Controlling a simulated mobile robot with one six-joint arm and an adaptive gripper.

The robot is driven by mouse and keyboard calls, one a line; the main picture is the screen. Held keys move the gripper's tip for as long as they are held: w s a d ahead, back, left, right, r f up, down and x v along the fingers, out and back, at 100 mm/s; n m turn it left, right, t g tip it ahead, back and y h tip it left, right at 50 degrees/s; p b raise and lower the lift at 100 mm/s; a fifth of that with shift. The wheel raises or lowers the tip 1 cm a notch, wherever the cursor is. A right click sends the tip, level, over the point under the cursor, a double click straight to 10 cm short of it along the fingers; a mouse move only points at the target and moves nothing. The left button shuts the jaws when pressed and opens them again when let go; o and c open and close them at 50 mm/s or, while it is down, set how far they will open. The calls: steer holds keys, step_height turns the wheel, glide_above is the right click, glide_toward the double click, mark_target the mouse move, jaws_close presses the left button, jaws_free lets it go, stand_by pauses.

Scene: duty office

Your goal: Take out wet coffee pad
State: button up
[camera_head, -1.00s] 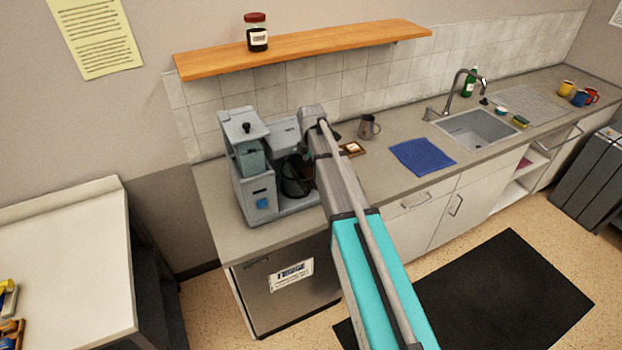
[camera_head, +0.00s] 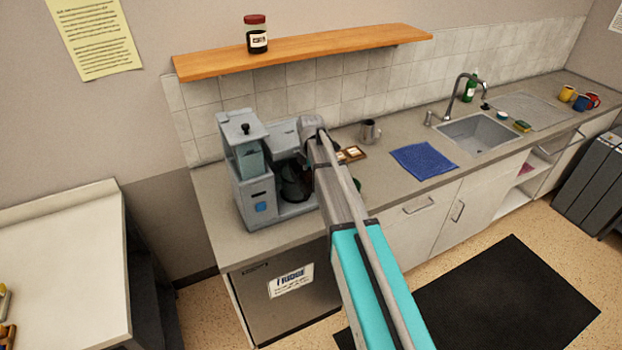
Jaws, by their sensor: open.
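The grey coffee machine (camera_head: 240,165) stands upright at the left end of the counter. Its dark glass carafe (camera_head: 295,184) sits in the machine's right half, partly hidden. No coffee pad is visible, and I cannot see into the machine's filter area. My arm reaches up from the bottom of the picture, and its far end is close to the machine's upper right side. My gripper is hidden behind the arm, so its fingers do not show. I cannot tell whether the arm touches the machine.
The sink (camera_head: 475,137) is farther right. A wooden shelf (camera_head: 310,47) with a jar (camera_head: 256,35) hangs above. A dark mat (camera_head: 490,300) lies on the floor.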

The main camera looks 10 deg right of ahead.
steer(key=c, duration=0.8)
steer(key=shift+r, duration=0.15)
steer(key=shift+r+p, duration=0.9)
steer(key=shift+p, duration=0.15)
steer(key=s+r+p, duration=0.3)
steer(key=s, duration=0.1)
steer(key=s+r+p, duration=0.4)
steer(key=s, duration=0.1)
steer(key=s+r+p, duration=0.4)
steer(key=s, duration=0.1)
